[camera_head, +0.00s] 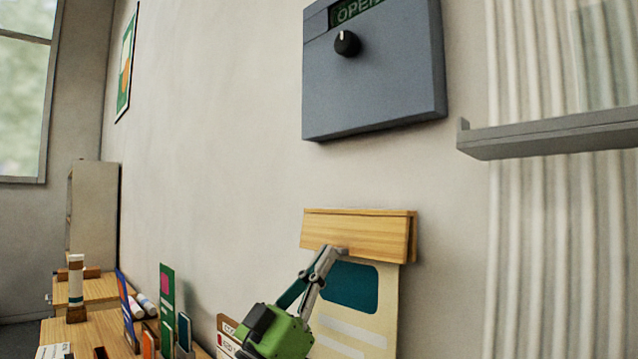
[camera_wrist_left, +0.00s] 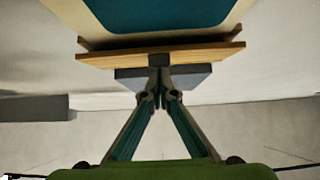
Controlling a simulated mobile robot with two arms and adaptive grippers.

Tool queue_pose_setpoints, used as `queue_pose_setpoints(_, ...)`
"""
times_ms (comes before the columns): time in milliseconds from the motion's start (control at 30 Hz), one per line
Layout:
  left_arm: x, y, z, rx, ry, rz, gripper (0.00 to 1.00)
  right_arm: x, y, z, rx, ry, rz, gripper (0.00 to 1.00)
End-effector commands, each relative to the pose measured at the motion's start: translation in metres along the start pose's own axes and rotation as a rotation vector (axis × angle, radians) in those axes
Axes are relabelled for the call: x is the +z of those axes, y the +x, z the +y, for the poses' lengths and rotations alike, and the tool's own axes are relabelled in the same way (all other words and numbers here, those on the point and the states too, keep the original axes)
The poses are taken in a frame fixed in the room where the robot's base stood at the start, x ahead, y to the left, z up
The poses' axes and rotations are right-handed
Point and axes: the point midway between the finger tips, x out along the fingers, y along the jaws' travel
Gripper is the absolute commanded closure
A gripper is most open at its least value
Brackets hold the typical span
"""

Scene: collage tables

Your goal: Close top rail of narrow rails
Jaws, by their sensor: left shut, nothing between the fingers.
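The wooden top rail (camera_head: 358,234) is mounted on the wall, with a cream poster (camera_head: 385,310) bearing a teal shape hanging below it. In the left wrist view the rail (camera_wrist_left: 205,54) shows a light front bar with a darker strip behind it; a dark line parts them, and I cannot tell whether they are fully pressed together. My left gripper (camera_head: 338,252) is shut and empty, its tips at the rail's lower front edge. In the wrist view its tips (camera_wrist_left: 160,92) meet near the rail's middle, seemingly touching it. My right gripper is not in view.
A grey box (camera_head: 375,80) with a black knob and an "OPEN" display hangs above. A grey ledge (camera_head: 550,135) crosses pale ribbed panelling at right. Wooden tables (camera_head: 85,330) at lower left hold upright cards and rolls.

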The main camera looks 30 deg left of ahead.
Motion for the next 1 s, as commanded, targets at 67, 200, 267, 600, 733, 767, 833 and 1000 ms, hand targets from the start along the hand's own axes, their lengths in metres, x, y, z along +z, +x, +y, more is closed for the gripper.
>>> queue_pose_setpoints(67, 0.007, 0.000, 0.000, -0.001, -0.001, -0.002, 1.00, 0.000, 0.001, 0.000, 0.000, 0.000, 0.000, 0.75)
queue_pose_setpoints(200, 0.016, 0.001, 0.000, 0.000, -0.002, -0.001, 1.00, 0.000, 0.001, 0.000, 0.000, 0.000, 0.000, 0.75)
queue_pose_setpoints(267, 0.019, 0.002, 0.000, -0.001, -0.002, -0.002, 1.00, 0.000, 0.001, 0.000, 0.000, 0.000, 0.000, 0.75)
queue_pose_setpoints(600, 0.030, 0.004, 0.000, -0.002, -0.002, -0.007, 1.00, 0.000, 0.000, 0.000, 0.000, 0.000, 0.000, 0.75)
queue_pose_setpoints(733, 0.033, 0.004, -0.001, -0.003, -0.002, -0.011, 1.00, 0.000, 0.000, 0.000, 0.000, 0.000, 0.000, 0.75)
queue_pose_setpoints(767, 0.033, 0.005, -0.001, -0.003, -0.003, -0.011, 1.00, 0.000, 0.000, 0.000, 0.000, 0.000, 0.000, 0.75)
queue_pose_setpoints(833, 0.034, 0.005, -0.001, -0.004, -0.003, -0.013, 1.00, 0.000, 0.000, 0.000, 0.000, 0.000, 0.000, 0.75)
queue_pose_setpoints(1000, 0.035, 0.005, -0.001, -0.003, -0.003, -0.013, 1.00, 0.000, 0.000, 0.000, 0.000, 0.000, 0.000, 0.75)
